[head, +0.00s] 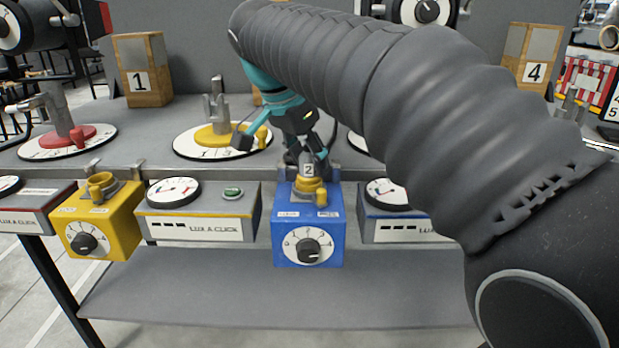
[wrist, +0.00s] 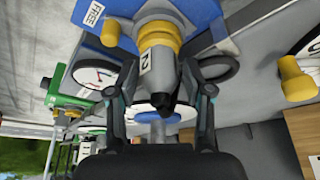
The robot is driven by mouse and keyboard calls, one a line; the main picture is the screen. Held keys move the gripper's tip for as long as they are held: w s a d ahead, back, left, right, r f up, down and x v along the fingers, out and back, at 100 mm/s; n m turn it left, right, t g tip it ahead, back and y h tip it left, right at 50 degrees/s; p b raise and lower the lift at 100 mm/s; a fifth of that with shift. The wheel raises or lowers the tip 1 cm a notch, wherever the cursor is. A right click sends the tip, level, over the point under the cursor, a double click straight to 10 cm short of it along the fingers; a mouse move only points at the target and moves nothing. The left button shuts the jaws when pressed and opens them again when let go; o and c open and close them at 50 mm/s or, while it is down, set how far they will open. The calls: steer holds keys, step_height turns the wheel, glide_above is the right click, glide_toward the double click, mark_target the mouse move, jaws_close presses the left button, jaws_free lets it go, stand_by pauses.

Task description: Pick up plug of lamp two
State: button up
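The plug labelled 2 (head: 310,170) is a grey piece with a yellow ring at its base. It stands in the top of a blue box (head: 284,228) with a dial on its front. In the wrist view the plug (wrist: 157,62) lies between my fingers, its dark end toward my palm. My gripper (head: 304,150) is right at the plug from above and behind. In the wrist view my gripper (wrist: 158,90) is open, with a finger on each side and visible gaps to the plug. Part of the gripper is hidden behind the plug in the head view.
A yellow box (head: 115,225) and a grey meter box (head: 200,228) stand left of the blue box, and another meter box (head: 385,230) stands right. My arm covers the right side.

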jaws_close()
steer(key=shift+r, duration=0.1)
steer(key=shift+r, duration=0.5)
steer(key=r, duration=0.1)
steer(key=d+r, duration=0.1)
steer(key=r, duration=0.1)
steer(key=shift+r+p, duration=0.3)
steer(key=shift+p, duration=0.05)
steer(key=s+d+r, duration=0.1)
steer(key=d+r, duration=0.5)
steer(key=d, duration=0.4)
steer(key=shift+d, duration=0.3)
steer(key=shift+a+r, duration=0.1)
